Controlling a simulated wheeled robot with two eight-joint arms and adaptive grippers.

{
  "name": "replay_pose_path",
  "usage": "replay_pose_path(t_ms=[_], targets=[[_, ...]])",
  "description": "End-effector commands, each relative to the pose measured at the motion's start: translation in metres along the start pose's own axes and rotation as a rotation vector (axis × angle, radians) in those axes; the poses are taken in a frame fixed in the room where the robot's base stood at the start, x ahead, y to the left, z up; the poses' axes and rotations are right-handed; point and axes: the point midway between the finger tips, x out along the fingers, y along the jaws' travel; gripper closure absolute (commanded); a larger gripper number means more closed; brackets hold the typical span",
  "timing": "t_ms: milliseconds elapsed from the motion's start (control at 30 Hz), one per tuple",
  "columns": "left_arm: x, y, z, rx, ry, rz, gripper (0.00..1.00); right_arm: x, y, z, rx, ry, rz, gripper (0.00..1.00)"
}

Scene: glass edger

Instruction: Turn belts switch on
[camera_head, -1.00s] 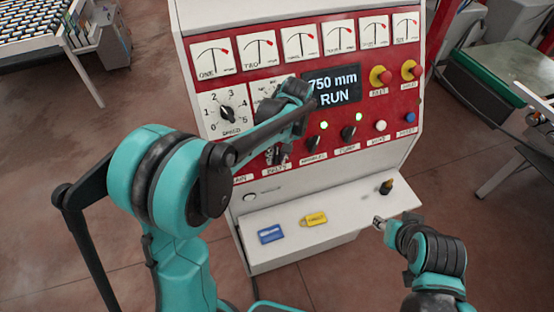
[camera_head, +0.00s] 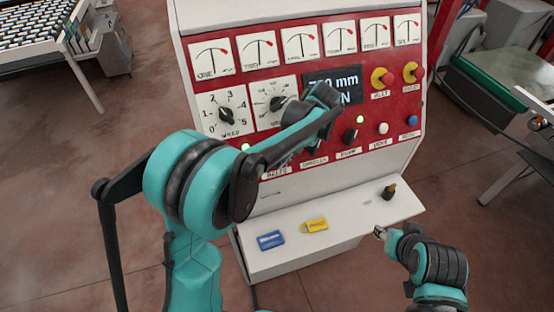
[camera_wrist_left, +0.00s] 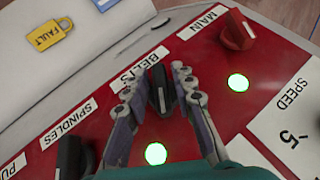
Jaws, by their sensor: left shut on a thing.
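The belts switch (camera_wrist_left: 160,88) is a black knob under a BELTS label on the red panel in the left wrist view. My left gripper (camera_wrist_left: 163,80) is shut on it, with a finger on each side. A green lamp (camera_wrist_left: 155,153) beside this switch is lit. In the head view the BELTS label (camera_head: 275,172) shows, but my left arm mostly hides the switch and fingers. My right gripper (camera_head: 379,232) is near the right end of the console shelf, away from the switches; its jaw opening is too small to judge.
The red main switch (camera_wrist_left: 237,32) and the black spindles switch (camera_wrist_left: 72,155) flank the belts switch. A blue tag (camera_head: 270,239), a yellow tag (camera_head: 314,225) and a small dark knob (camera_head: 388,191) are on the shelf (camera_head: 345,232). My left arm partly covers the display (camera_head: 330,80).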

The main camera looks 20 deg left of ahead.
Motion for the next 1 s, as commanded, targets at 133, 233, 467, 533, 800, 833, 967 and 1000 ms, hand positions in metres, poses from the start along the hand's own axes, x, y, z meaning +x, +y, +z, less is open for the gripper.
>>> replay_pose_path(t_ms=[133,233,467,533,800,833,967,1000], targets=[[-0.001,-0.002,-0.003,-0.004,0.009,-0.003,0.72,0.000,0.000,0.000,0.000,0.000,0.000,0.60],[-0.001,-0.002,-0.003,-0.004,0.007,-0.003,0.66,0.000,0.000,0.000,0.000,0.000,0.000,0.60],[-0.001,-0.001,-0.002,-0.002,0.004,-0.001,0.66,0.000,0.000,0.000,0.000,0.000,0.000,0.60],[-0.006,-0.001,-0.002,-0.002,0.004,-0.001,0.66,0.000,0.000,0.000,0.000,0.000,0.000,0.60],[-0.056,0.000,-0.003,0.000,0.003,-0.001,0.66,0.000,0.000,0.000,0.000,0.000,0.000,0.60],[-0.063,0.000,-0.002,0.000,0.003,-0.001,0.66,0.000,0.000,0.000,0.000,0.000,0.000,0.60],[-0.090,0.000,-0.003,0.000,0.003,-0.001,0.66,0.000,0.000,0.000,0.000,0.000,0.000,0.60],[-0.096,0.000,-0.003,0.000,0.003,-0.002,0.66,0.000,0.000,0.000,0.000,0.000,0.000,0.60]])
